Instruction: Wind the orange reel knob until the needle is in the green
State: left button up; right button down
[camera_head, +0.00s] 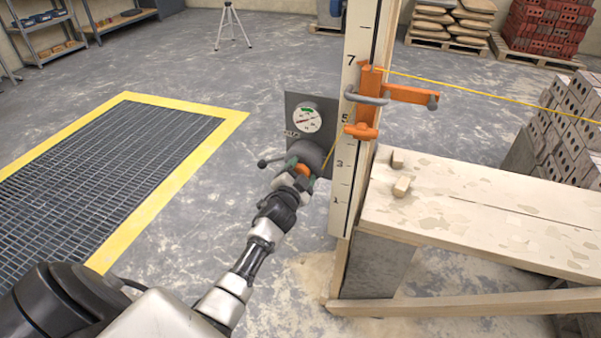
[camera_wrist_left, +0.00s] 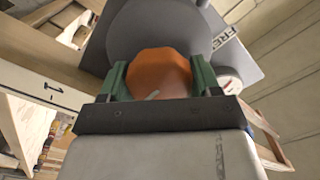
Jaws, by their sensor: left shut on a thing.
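The orange reel knob (camera_head: 302,169) sits on the front of a grey reel drum (camera_head: 312,152) on a dark plate (camera_head: 293,100). My left gripper (camera_head: 301,174) is on the knob. In the left wrist view the knob (camera_wrist_left: 157,72) lies between the green fingers of my left gripper (camera_wrist_left: 160,80), which are shut on it. The round white gauge (camera_head: 307,117) is above the reel, with a green band near its top. The needle is too small to read for certain. In the wrist view only part of the gauge (camera_wrist_left: 231,82) shows. My right gripper is out of view.
A numbered white post (camera_head: 343,185) stands right of the plate and carries an orange clamp (camera_head: 369,100). A yellow line (camera_head: 480,92) runs right from it. A floor grating (camera_head: 100,170) lies left.

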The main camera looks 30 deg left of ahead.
pick_arm(q)
jog(key=shift+m, duration=0.3)
jog(key=shift+f+m+b, duration=0.15)
jog(key=shift+m+b, duration=0.15)
jog(key=shift+m, duration=0.7)
jog(key=m, duration=0.2)
jog(key=shift+m, duration=0.3)
jog(key=m+b, duration=0.1)
jog(key=m, duration=0.5)
jog(key=shift+f, duration=0.1)
jog(key=m, duration=0.5)
jog(key=shift+m, duration=0.4)
jog(key=shift+f+m+p, duration=0.2)
jog(key=shift+m+p, duration=0.4)
jog(key=shift+m, duration=1.9)
jog(key=o, duration=0.9)
